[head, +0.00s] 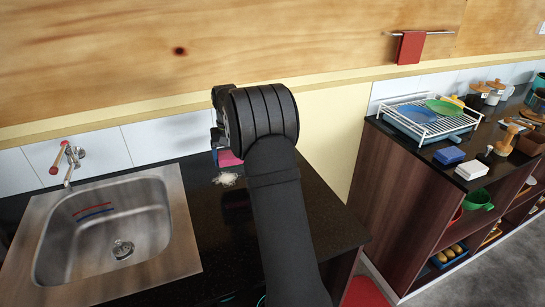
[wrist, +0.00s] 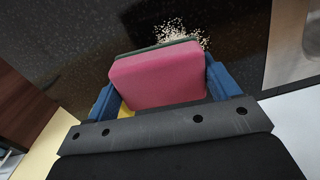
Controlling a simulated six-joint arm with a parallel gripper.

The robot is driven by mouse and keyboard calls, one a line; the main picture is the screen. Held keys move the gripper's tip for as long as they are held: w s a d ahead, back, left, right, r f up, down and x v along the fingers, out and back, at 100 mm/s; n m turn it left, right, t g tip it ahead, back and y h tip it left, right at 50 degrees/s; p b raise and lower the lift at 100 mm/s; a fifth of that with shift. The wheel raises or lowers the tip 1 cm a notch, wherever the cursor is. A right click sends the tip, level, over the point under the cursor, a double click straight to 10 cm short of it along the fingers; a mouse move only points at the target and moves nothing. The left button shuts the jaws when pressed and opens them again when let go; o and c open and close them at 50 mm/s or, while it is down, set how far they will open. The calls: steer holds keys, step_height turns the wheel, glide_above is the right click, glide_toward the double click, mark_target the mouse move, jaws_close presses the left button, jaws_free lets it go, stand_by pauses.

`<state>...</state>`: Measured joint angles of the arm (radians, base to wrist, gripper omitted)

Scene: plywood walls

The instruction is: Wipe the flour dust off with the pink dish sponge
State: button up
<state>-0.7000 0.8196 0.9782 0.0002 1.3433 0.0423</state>
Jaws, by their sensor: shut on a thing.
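The pink dish sponge (wrist: 158,78) is held between the two blue fingers of my gripper (wrist: 160,88) in the wrist view. A dark green layer shows along its far edge. In the head view, part of the sponge (head: 229,158) shows below my gripper (head: 222,152), which my arm partly hides. The flour dust (head: 226,179) is a small pale patch on the black counter (head: 205,215), just in front of the sponge. In the wrist view the flour dust (wrist: 182,33) lies just beyond the sponge's far edge. I cannot tell whether the sponge touches the counter.
A steel sink (head: 186,235) with a tap (head: 68,160) is to the left. A wall with white tiles (head: 165,138) stands behind the counter. To the right, a separate dark cabinet (head: 385,190) holds a dish rack (head: 425,118), a blue sponge (head: 449,156) and a white block (head: 471,170).

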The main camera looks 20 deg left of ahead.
steer(key=n, duration=0.1)
glide_above(211, 180)
steer(key=s+d, duration=0.2)
steer(key=shift+w+a+f, duration=0.1)
steer(key=shift+f, duration=1.6)
steer(key=shift+w+f, duration=0.1)
steer(key=shift+f, duration=1.55)
steer(key=shift+w+d+f, duration=0.35)
steer(key=shift+w+d, duration=0.1)
steer(key=shift+w, duration=0.05)
steer(key=shift+c, duration=0.4)
steer(key=shift+w+d, duration=3.25)
steer(key=shift+s+a, duration=3.85)
steer(key=shift+w+a, duration=0.75)
steer(key=shift+w, duration=0.2)
steer(key=shift+w+d, duration=0.15)
steer(key=shift+w, duration=0.15)
steer(key=shift+w+d, duration=3.45)
steer(key=shift+d, duration=0.1)
steer(key=shift+s+a, duration=3.6)
steer(key=shift+s+a+r, duration=0.15)
step_height(211, 180, up, 8)
